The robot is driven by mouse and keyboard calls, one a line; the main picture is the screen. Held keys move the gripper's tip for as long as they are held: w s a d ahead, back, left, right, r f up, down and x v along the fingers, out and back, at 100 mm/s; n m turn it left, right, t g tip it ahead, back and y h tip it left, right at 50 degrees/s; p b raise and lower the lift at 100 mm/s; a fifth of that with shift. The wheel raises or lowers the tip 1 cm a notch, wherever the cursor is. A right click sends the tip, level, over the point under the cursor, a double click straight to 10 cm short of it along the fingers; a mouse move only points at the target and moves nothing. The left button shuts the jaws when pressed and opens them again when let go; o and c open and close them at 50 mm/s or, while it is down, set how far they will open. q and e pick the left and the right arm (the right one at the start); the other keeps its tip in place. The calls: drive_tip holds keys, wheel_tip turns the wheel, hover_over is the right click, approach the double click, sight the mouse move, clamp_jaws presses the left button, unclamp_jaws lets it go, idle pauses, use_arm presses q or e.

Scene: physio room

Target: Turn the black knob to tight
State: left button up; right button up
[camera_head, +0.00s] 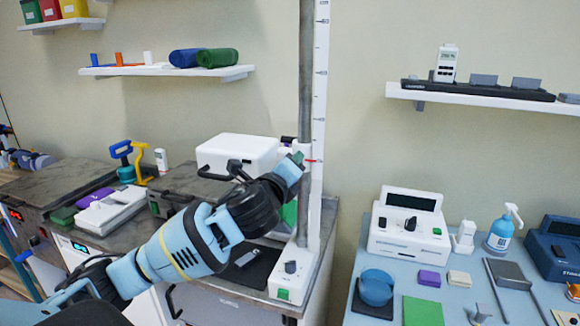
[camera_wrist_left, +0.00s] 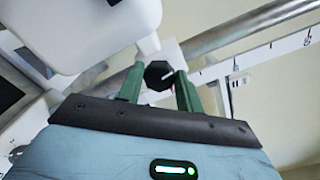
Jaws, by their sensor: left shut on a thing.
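My left gripper (camera_head: 299,158) reaches up to the carriage on the upright pole (camera_head: 306,70), beside the white scale. In the left wrist view, the black knob (camera_wrist_left: 158,75) is many-sided with a white mark on its face. It sits between my two green fingers, which are shut on it. The knob is on a white block on the pole (camera_wrist_left: 215,40). In the head view my gripper hides the knob, and I cannot read any tight marking. My right gripper is not in view.
A white box-shaped device (camera_head: 238,155) stands just left of the pole. The pole's white base (camera_head: 287,285) has another dark knob and a green button.

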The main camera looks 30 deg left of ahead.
use_arm(q)
drive_tip(key=shift+m, duration=1.1)
drive_tip(key=o, duration=1)
drive_tip(key=shift+s, duration=0.15)
drive_tip(key=shift+v, duration=3.75)
